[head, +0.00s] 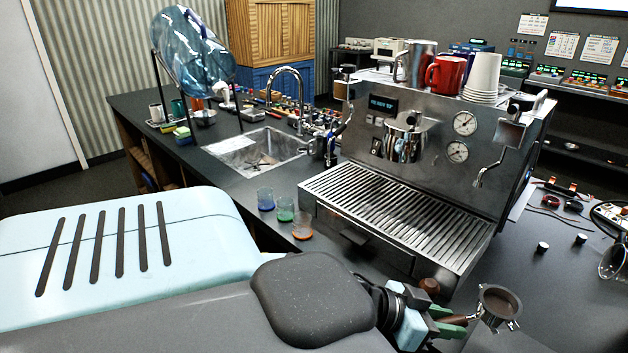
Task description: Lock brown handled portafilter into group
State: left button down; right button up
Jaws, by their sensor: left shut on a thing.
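The brown handled portafilter (498,304) is at the lower right, its round metal basket facing up with a dark brown fill. My left gripper (452,322), with green fingers, is shut on its handle. A brown handle end (428,287) shows above the gripper; the rest of the handle is mostly hidden. The portafilter is in front of the espresso machine (440,180), apart from it. The chrome group (405,132) sits on the machine's front panel above the drip tray (395,215), up and left of the portafilter. My right gripper is not in view.
Small glasses with blue, green and orange bases (285,210) stand left of the drip tray. A steam wand (488,170) hangs at the machine's right. Cups and a red mug (445,74) are on top. A sink (255,150) lies left. Small black-and-white items (580,239) lie right.

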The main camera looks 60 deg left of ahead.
aim_at(482, 304)
pick_arm(q)
jog(key=w+n+y, duration=0.1)
jog(key=w+r+n+y, duration=0.1)
jog(key=w, duration=0.1)
jog(key=w+d+r+n+t+y, duration=0.1)
jog(key=shift+w+n+y, duration=0.25)
jog(key=shift+n+y, duration=0.05)
jog(key=shift+y, duration=0.1)
jog(key=shift+w+d+r+n+y, duration=0.5)
jog(key=shift+w+n+y, duration=0.25)
jog(key=shift+y, duration=0.35)
